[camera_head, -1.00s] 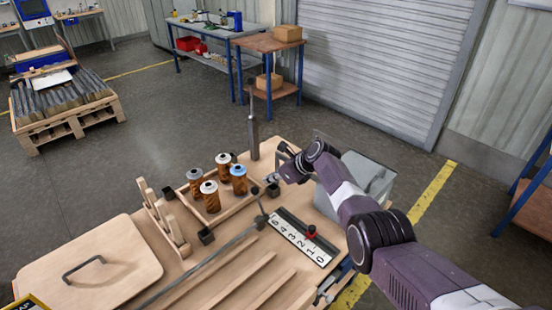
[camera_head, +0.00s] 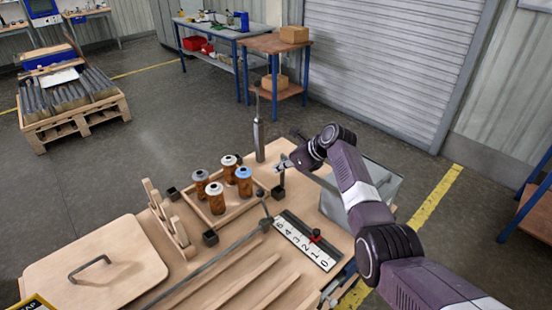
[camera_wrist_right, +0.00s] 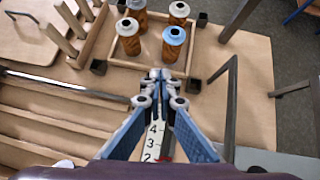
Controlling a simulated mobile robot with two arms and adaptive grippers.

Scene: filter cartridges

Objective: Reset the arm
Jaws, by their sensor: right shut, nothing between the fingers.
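My right arm comes in from the right in the head view. Its gripper (camera_head: 281,163) is beyond the number scale and beside the cartridge tray, above the table. In the right wrist view the right gripper (camera_wrist_right: 161,76) is shut and empty, its fingertips together just short of the wooden tray (camera_wrist_right: 188,76). Several filter cartridges stand upright in the tray; the blue-topped one (camera_head: 243,181) is nearest the gripper and also shows in the wrist view (camera_wrist_right: 173,44). The gripper is apart from them. My left gripper does not show in any frame.
A number scale (camera_head: 306,240) with a red slider lies on the table (camera_head: 190,281). A grey bin (camera_head: 372,190) stands at the right edge under my arm. An upright post (camera_head: 259,139) rises at the back. A wooden lid with a handle (camera_head: 98,262) lies at left.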

